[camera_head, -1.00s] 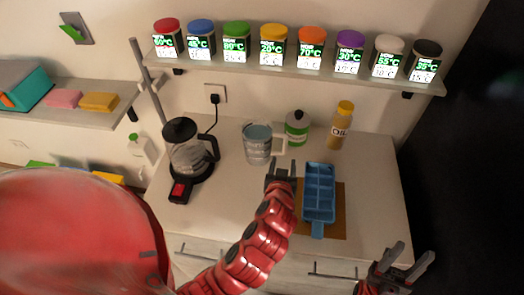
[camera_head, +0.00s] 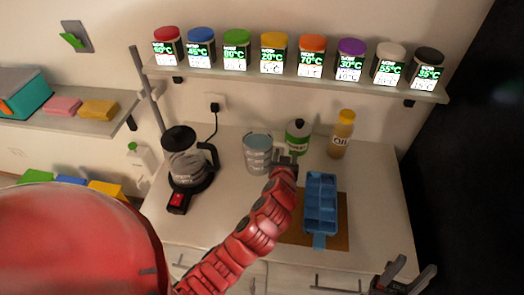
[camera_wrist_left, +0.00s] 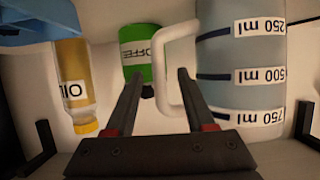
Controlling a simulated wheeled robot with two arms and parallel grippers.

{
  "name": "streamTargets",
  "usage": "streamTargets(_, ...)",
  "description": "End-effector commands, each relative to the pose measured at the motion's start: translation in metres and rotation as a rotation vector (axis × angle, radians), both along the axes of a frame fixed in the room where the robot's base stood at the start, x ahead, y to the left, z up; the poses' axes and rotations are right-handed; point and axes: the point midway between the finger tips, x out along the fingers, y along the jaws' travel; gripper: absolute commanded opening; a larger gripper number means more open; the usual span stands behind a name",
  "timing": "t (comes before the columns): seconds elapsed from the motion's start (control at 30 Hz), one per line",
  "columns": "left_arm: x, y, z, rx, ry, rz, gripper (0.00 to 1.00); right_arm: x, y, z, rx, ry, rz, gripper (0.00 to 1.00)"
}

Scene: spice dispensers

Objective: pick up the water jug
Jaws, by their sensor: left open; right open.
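The water jug (camera_head: 257,155) is a clear grey-blue measuring jug with a handle, standing upright on the counter. In the left wrist view the jug (camera_wrist_left: 240,75) shows large at the right, with volume labels, and its white handle (camera_wrist_left: 162,70) points left. My left gripper (camera_head: 285,161) is open at the jug's right side. In the wrist view its fingers (camera_wrist_left: 160,78) lie either side of the handle's upright bar, the right one overlapping the handle's opening. I cannot tell whether they touch it. My right gripper (camera_head: 408,276) is open and empty at the lower right.
A coffee maker (camera_head: 186,160) stands left of the jug. A green coffee tin (camera_head: 297,137) and an oil bottle (camera_head: 341,133) stand behind. A blue tray (camera_head: 320,205) lies on a brown board (camera_head: 342,222) at right. A shelf (camera_head: 290,78) of spice dispensers runs above.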

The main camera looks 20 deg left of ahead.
Motion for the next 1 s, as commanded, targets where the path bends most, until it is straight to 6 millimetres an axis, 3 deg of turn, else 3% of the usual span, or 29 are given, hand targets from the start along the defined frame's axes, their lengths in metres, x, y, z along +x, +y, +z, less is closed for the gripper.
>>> streamTargets(0.13,0.0108,0.0033,-0.0053,0.001,0.004,0.0,0.54,0.0001,0.0,0.0065,0.0,0.0,0.0,0.5)
streamTargets(0.37,0.0118,0.0032,-0.0065,-0.001,0.001,-0.001,0.53,0.0001,0.0,0.0054,0.0,0.0,0.0,0.5)
streamTargets(0.67,0.0117,0.0031,-0.0062,0.0,0.0,-0.001,0.0,0.0001,0.0,0.0054,0.0,0.0,0.0,0.5)
streamTargets(1.0,0.0119,0.0031,-0.0059,0.0,0.0,-0.001,0.0,0.0001,0.0,0.0055,0.0,0.0,0.0,0.5)
